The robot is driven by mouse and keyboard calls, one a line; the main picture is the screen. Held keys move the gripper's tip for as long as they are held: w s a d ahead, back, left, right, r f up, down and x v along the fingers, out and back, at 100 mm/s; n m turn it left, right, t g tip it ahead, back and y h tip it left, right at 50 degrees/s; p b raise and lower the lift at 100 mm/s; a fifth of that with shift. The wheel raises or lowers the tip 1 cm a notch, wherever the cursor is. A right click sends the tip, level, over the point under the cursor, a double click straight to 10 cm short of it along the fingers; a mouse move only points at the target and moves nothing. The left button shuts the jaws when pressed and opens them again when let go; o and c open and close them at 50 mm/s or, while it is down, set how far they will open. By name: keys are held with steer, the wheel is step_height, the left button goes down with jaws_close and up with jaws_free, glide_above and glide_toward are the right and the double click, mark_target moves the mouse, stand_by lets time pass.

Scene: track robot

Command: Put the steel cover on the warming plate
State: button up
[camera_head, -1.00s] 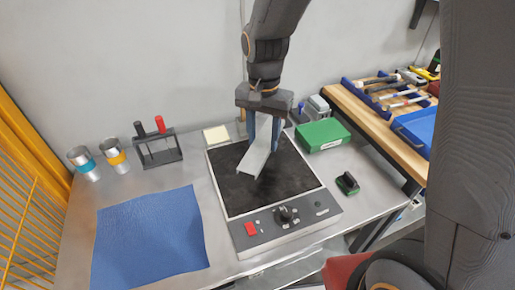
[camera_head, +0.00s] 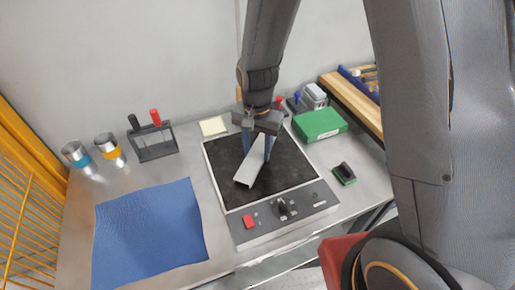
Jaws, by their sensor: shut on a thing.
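The warming plate (camera_head: 225,158) has a black square top and a grey front panel with a red switch and a black knob. It stands in the middle of the steel table. My gripper (camera_head: 258,157) points down over the plate's top and is shut on the steel cover (camera_head: 250,172). The cover is a light grey, bent metal piece, and its near end reaches toward the lower left over the black surface. It is low over the plate or on it; I cannot tell whether it touches. The gripper's fingers hide part of the cover.
A blue mat (camera_head: 150,235) lies left of the plate. Two metal cups (camera_head: 109,150) and a rack with red and black handles (camera_head: 153,138) stand behind it. A green box (camera_head: 319,125) and a small black-green block (camera_head: 344,173) are to the right. A yellow fence (camera_head: 25,200) borders the left.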

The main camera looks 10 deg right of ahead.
mark_target(257, 153)
steer(key=shift+f, duration=0.25)
steer(key=o, duration=1.2)
steer(key=shift+c, duration=0.2)
step_height(257, 153, up, 12)
steer(key=b, duration=0.2)
steer(key=s+d+f+n, duration=0.1)
steer(key=s+d+n, duration=0.2)
steer(key=d, duration=0.3)
steer(key=s+d+n+t, duration=0.1)
steer(key=s+d+n, duration=0.1)
steer(key=s+d, duration=0.4)
steer(key=shift+s+d+f+n, duration=0.2)
steer(key=shift+d+f+n, duration=0.2)
steer(key=shift+d, duration=0.35)
steer(key=shift+r, duration=0.1)
